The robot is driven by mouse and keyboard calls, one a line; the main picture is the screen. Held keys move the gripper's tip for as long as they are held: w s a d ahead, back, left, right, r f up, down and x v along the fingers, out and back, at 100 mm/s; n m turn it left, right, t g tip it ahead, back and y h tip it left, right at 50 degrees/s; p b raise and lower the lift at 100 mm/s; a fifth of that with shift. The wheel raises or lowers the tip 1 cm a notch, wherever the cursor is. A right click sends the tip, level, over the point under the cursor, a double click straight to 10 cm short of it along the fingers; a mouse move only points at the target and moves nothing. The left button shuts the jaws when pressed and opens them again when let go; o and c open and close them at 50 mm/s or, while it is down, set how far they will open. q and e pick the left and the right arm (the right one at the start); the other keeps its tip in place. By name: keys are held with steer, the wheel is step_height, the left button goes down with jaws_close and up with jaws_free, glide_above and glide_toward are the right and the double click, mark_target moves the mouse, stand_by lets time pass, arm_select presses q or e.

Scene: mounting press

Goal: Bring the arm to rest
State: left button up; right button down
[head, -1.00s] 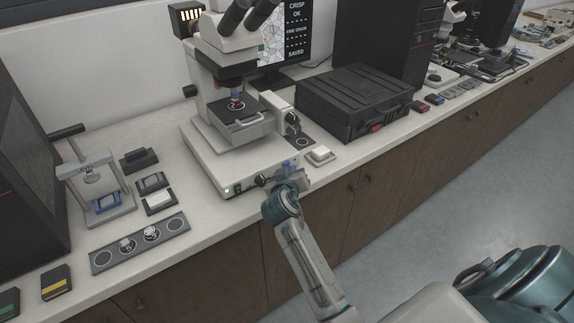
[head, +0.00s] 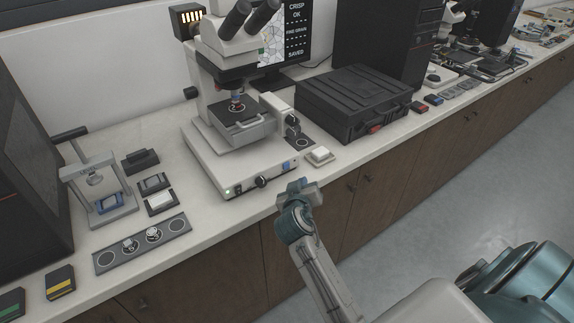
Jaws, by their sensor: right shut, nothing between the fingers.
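My right gripper (head: 299,187) is in front of the bench edge, just below the front of the microscope (head: 236,170). It is shut and holds nothing that I can see. It is apart from the microscope's front knob. My right arm reaches up to it from the bottom of the head view. The mounting press (head: 97,190) stands at the left of the bench, with a blue part in its base. My left gripper is not in the head view.
A grey strip with ringed places (head: 143,244) holds small round pieces. A black case (head: 354,101) and a small white block (head: 319,156) are right of the microscope. The bench front (head: 300,225) is close to my right arm. The floor (head: 480,210) at the right is clear.

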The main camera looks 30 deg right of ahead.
steer(key=shift+s, duration=0.15)
stand_by(0.8)
steer(key=s+a+f+n+g+y, duration=0.1)
steer(key=s+a+f+g+y, duration=0.2)
steer(key=s, duration=0.7)
steer(key=s+a+f+n+g+y, duration=0.1)
steer(key=s+a+f+g+y, duration=0.1)
steer(key=s, duration=0.8)
steer(key=s+a+f+n+g+y, duration=0.1)
steer(key=s+a+f+g+y, duration=0.2)
steer(key=s, duration=0.7)
step_height(320, 180, down, 31)
steer(key=d+g, duration=0.1)
steer(key=d, duration=0.2)
steer(key=s+f+g, duration=0.1)
steer(key=s+f, duration=1.7)
steer(key=shift+d+f, duration=0.3)
steer(key=shift+d, duration=0.1)
steer(key=shift+s, duration=0.1)
